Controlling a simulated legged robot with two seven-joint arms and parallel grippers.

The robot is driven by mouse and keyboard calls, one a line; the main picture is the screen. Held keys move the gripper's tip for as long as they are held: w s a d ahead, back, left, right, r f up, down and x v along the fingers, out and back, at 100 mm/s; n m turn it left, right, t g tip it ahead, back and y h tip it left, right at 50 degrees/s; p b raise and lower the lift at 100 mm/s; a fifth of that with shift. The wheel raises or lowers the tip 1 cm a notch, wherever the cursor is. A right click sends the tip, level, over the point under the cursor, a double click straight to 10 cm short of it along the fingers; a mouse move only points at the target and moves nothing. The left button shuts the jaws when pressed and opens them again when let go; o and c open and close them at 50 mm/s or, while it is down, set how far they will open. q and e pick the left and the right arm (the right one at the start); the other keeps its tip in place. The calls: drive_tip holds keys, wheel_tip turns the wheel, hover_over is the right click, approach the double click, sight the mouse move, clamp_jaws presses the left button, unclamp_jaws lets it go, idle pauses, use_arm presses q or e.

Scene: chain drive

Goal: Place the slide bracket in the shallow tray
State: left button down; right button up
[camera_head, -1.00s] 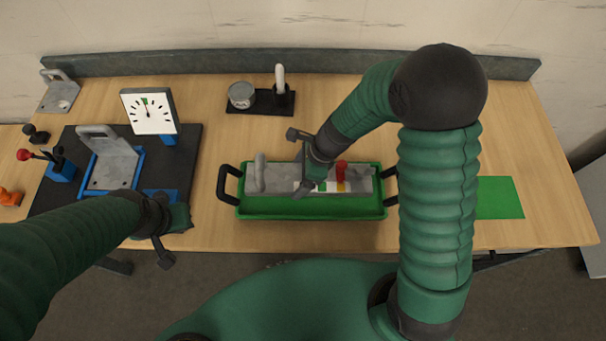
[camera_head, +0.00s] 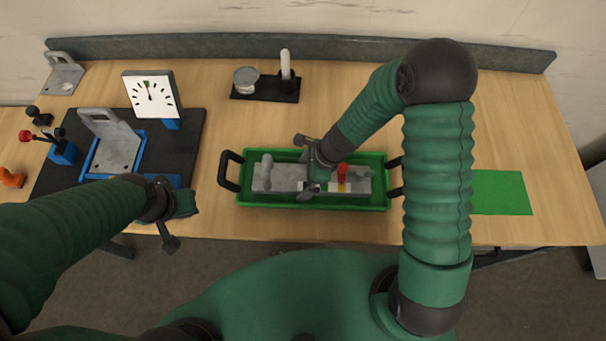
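The slide bracket, which I take to be the long grey piece (camera_head: 284,179) with a grey post at its left and a red knob at its right, is inside the outline of the shallow green tray (camera_head: 262,203). Whether it touches the tray floor cannot be told. My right gripper (camera_head: 312,172) is over the middle of the piece and appears closed on it, hiding part of it.
A dark mat (camera_head: 60,172) at left bears a blue fixture (camera_head: 139,153) with a grey angled plate (camera_head: 115,150) and a dial (camera_head: 151,95). A black holder (camera_head: 262,93) with a cup and white-topped post stands behind the tray. A flat green patch (camera_head: 502,193) lies at right.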

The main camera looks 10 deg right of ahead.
drive_tip(key=shift+d, duration=0.1)
drive_tip(key=shift+r, duration=0.15)
drive_tip(key=p+v, duration=0.2)
drive_tip(key=v, duration=0.9)
drive_tip(key=s+d+r+n+h+b, duration=0.1)
drive_tip(key=s+d+n+h, duration=0.1)
drive_tip(key=n, duration=0.8)
drive_tip(key=s+d+r+n+t+h+b, duration=0.1)
drive_tip(key=s+n, duration=0.4)
drive_tip(key=n, duration=0.6)
drive_tip(key=shift+d+r+h+b, duration=0.4)
drive_tip(key=shift+d+h+b, duration=0.2)
drive_tip(key=shift+d, duration=0.6)
drive_tip(key=shift+s, duration=0.2)
